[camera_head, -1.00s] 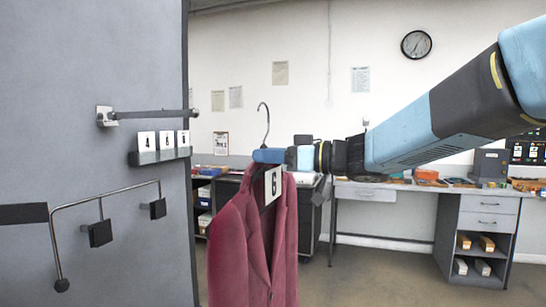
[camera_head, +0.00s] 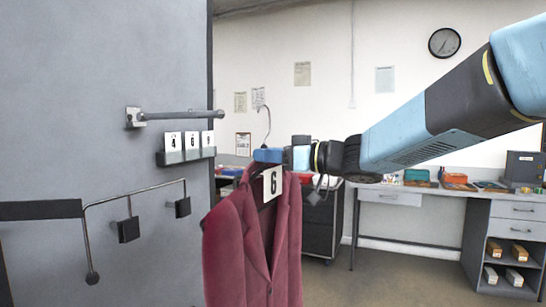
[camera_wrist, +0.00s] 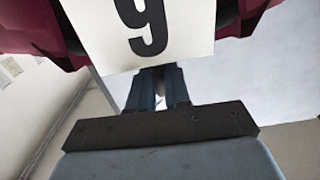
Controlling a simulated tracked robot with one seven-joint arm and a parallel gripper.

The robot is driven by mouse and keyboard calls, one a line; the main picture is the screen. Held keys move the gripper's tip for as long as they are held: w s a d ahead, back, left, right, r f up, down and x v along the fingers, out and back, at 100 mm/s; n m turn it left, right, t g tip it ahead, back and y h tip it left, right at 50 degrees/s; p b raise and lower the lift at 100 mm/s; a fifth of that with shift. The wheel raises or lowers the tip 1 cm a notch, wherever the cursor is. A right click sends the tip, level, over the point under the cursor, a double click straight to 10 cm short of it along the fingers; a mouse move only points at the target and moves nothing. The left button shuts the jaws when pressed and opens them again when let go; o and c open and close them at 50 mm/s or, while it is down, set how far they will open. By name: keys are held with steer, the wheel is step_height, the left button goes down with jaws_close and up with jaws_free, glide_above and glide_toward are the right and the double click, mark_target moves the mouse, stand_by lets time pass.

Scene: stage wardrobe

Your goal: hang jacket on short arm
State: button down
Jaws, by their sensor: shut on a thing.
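A dark red jacket (camera_head: 252,248) hangs on a hanger, whose thin metal hook (camera_head: 267,122) stands up above it. A white tag (camera_head: 272,185) marked 6 hangs at its collar; the tag appears upside down in the wrist view (camera_wrist: 150,30). My gripper (camera_head: 268,155) is shut on the hanger just below the hook. In the wrist view, its fingers (camera_wrist: 158,88) meet behind the tag. A straight metal arm (camera_head: 182,115) with a knob end sticks out from the grey panel, left of the hook and at about its height in the picture. The hook is apart from it.
Below the straight arm, a ledge (camera_head: 188,156) holds three number cards. Lower on the grey panel (camera_head: 70,110), a longer bent rail (camera_head: 135,190) carries dark square blocks and ends in a ball. A workbench (camera_head: 420,187) and drawers stand behind at the right.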

steer(key=x, duration=1.5)
stand_by(1.2)
steer(key=shift+f, duration=0.1)
steer(key=c, duration=1)
jaws_free()
steer(key=shift+f, duration=0.1)
